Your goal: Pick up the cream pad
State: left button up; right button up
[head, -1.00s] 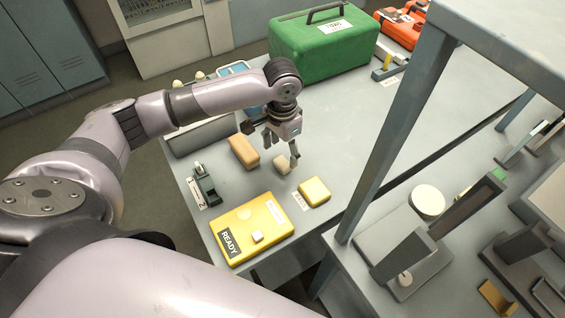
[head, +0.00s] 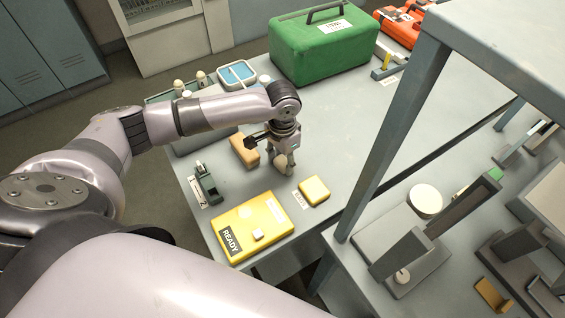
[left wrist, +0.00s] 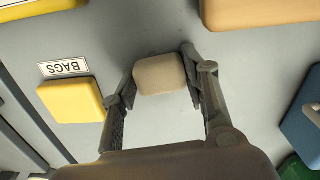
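The cream pad (left wrist: 159,74) is a small rounded block between the two fingers of my left gripper in the left wrist view. The left gripper (left wrist: 160,80) has a finger against each side of the pad, with no clear gap. In the head view the left gripper (head: 283,164) points down at the table, and the pad (head: 281,160) shows only partly between its fingers. It is at or just above the table top; I cannot tell if it is lifted. My right gripper is not in view.
A yellow block (head: 314,189) by a BAGS label, a yellow READY case (head: 252,228), a tan block (head: 243,150) and a small dark green device (head: 207,184) lie around the gripper. A green case (head: 322,45) stands behind. A grey post (head: 395,120) rises at right.

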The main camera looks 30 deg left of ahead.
aim_at(282, 161)
pick_arm(q)
jog(key=c, duration=0.4)
notch_tip(282, 161, up, 20)
jog(key=b, duration=0.1)
jog(key=shift+b, duration=0.4)
